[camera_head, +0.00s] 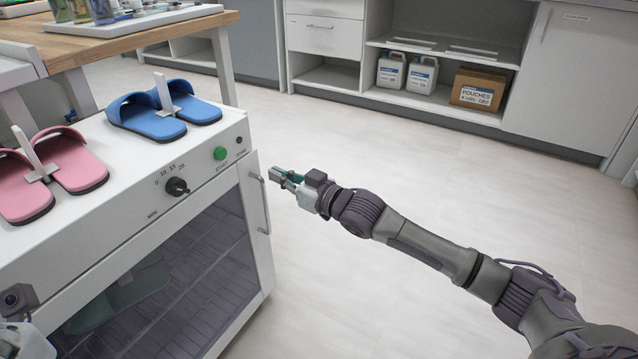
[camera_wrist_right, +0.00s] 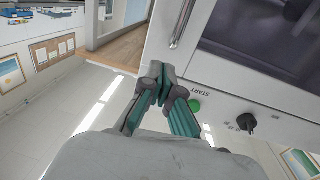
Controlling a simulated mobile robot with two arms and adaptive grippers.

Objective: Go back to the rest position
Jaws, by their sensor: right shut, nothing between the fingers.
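My right arm reaches in from the lower right of the head view, over the open floor. Its right gripper (camera_head: 277,176) is shut and empty, just right of the cabinet's door handle (camera_head: 257,203) and apart from it as far as I can tell. In the right wrist view the right gripper (camera_wrist_right: 165,78) has its fingertips together, with the white cabinet front behind. A part of what looks like my left gripper (camera_head: 14,338) shows at the lower left edge of the head view; its fingers are out of sight.
The white cabinet (camera_head: 120,230) has a glass door, a dial (camera_head: 177,187) and a green START button (camera_head: 220,153). Blue slippers (camera_head: 160,118) and pink slippers (camera_head: 78,165) lie on top. A wooden table (camera_head: 130,42) stands behind. The floor (camera_head: 330,290) around my right arm is clear.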

